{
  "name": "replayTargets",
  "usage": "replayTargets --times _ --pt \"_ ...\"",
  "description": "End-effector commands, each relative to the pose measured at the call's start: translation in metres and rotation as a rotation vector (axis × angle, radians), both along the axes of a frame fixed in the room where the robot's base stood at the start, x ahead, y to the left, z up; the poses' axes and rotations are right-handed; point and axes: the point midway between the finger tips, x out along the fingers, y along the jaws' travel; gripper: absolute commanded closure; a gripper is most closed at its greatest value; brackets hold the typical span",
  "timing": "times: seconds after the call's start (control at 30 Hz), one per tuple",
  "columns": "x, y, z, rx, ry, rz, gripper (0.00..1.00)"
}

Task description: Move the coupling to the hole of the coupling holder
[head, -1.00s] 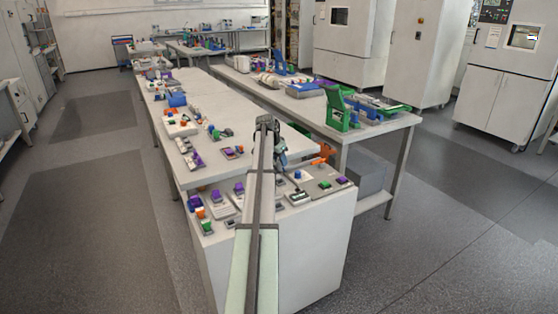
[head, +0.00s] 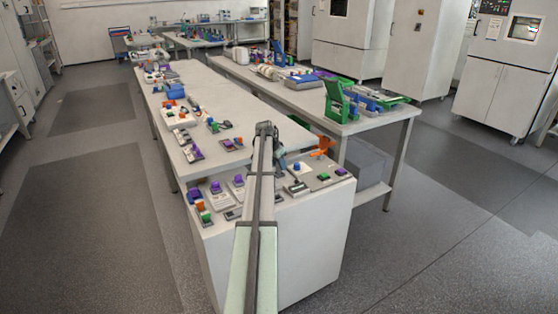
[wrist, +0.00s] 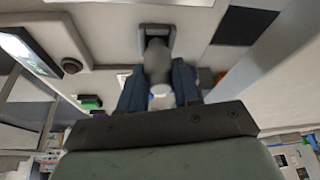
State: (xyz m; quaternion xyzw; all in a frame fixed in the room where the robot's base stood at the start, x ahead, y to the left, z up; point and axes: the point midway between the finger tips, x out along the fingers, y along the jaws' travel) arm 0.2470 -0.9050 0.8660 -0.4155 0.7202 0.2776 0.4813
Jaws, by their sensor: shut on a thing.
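My gripper (wrist: 158,82) shows in the wrist view with two dark blue fingers, shut on a grey rounded piece that looks like the coupling (wrist: 157,58). The coupling's far end is close to a dark grey bracket-like part (wrist: 155,30), possibly the coupling holder. Whether they touch, and any hole, cannot be made out. In the head view my gripper (head: 281,166) is low over the front bench, largely hidden behind my arm. The coupling cannot be picked out there.
The front bench (head: 290,225) carries several small parts. A blue block (head: 297,167) and an orange piece (head: 323,146) are right of my gripper. Purple, orange and green blocks lie to the left. A green block (wrist: 90,102) shows in the wrist view.

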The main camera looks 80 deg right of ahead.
Motion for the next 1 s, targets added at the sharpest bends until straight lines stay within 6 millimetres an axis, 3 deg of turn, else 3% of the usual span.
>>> replayTargets --times 0.97,1.0 --pt "0.0 -0.0002 -0.0102 -0.001 0.001 0.0 1.0" --pt "0.0 -0.0002 -0.0101 -0.001 0.0 0.0 0.65"
